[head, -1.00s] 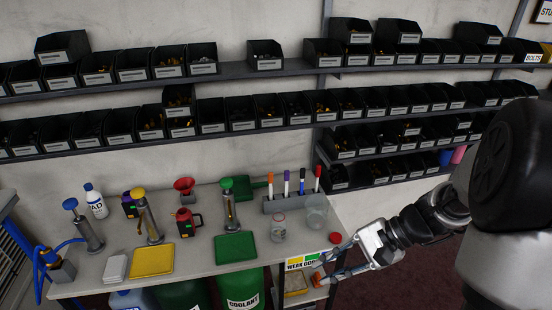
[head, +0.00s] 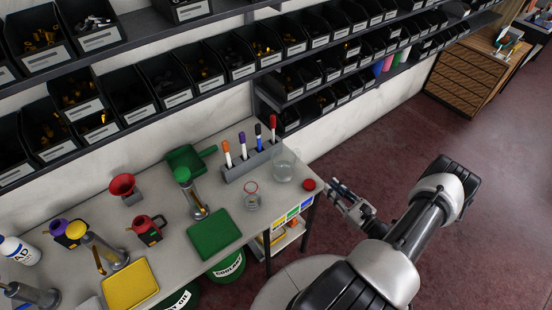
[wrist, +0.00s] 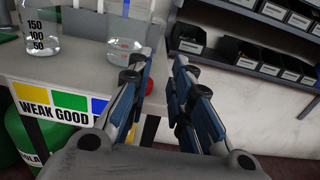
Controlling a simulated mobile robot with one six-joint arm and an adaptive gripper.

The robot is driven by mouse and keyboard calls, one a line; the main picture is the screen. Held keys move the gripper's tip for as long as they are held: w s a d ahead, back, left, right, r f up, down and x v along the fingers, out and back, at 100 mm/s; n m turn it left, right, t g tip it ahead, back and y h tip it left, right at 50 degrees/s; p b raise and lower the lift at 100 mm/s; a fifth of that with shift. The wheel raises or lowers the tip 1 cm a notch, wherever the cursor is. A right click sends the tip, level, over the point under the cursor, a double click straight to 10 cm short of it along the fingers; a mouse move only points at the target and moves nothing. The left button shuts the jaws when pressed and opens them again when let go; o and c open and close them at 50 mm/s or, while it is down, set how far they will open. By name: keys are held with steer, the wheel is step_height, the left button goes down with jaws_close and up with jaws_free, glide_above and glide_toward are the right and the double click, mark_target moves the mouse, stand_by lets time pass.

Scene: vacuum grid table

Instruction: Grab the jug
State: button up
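A clear, jug-like container (head: 284,166) stands upright near the right end of the table (head: 165,262), beside the pen holder. In the wrist view it (wrist: 127,38) is just left of my fingers, partly hidden by the left one. A clear graduated beaker (head: 251,197) stands in front of it and also shows in the wrist view (wrist: 42,42). My gripper (head: 340,190) is beyond the table's right edge, apart from these vessels. In the wrist view its fingers (wrist: 160,80) are apart with nothing between them.
A red cap (head: 309,184) lies at the right table corner. The pen holder (head: 250,163) holds several markers. A green pad (head: 214,235) and a green-topped pump (head: 191,195) are left of the beaker. Shelves of black bins (head: 167,80) run behind. Floor right of the table is clear.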

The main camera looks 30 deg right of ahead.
mark_target(286, 165)
steer(key=w, duration=0.3)
steer(key=w+b, duration=0.1)
steer(key=w, duration=0.3)
steer(key=w+a, duration=0.1)
steer(key=w, duration=0.2)
steer(key=shift+w+f+b, duration=0.1)
steer(key=shift+w+b, duration=0.25)
steer(key=shift+w, duration=0.05)
steer(key=shift+w+f+b, duration=0.1)
steer(key=shift+w+b, duration=0.7)
steer(key=shift+w, duration=2.35)
steer(key=shift+c, duration=0.6)
jaws_close()
